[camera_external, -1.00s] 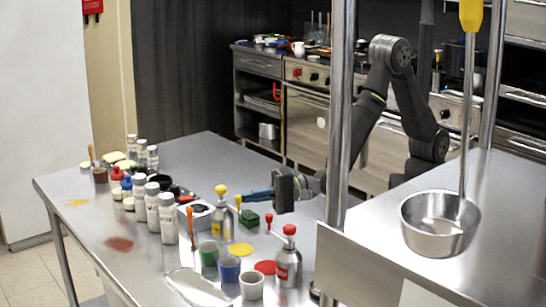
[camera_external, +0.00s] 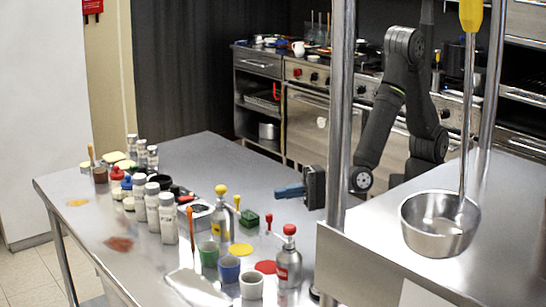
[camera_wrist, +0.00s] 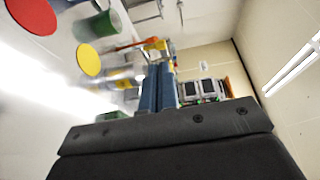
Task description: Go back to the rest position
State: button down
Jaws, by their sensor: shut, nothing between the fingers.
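My gripper (camera_external: 289,191) is shut and empty, with its blue fingers pointing left above the steel table (camera_external: 252,163). It is above and to the right of the green sponge-like block (camera_external: 249,218). In the wrist view the blue fingers (camera_wrist: 158,85) lie side by side with nothing between them.
Pump bottles (camera_external: 288,257), cups (camera_external: 229,268), white shaker bottles (camera_external: 168,217) and coloured discs (camera_external: 240,250) crowd the table's front. A steel post (camera_external: 342,110) and a counter with a metal bowl (camera_external: 439,225) stand on the right. The table's back is clear.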

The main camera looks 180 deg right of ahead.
jog(key=v, duration=0.5)
jog(key=shift+w+a, duration=0.15)
jog(key=shift+a, duration=0.05)
jog(key=x, duration=1.4)
jog(key=shift+s, duration=0.45)
jog(key=shift+d, duration=0.15)
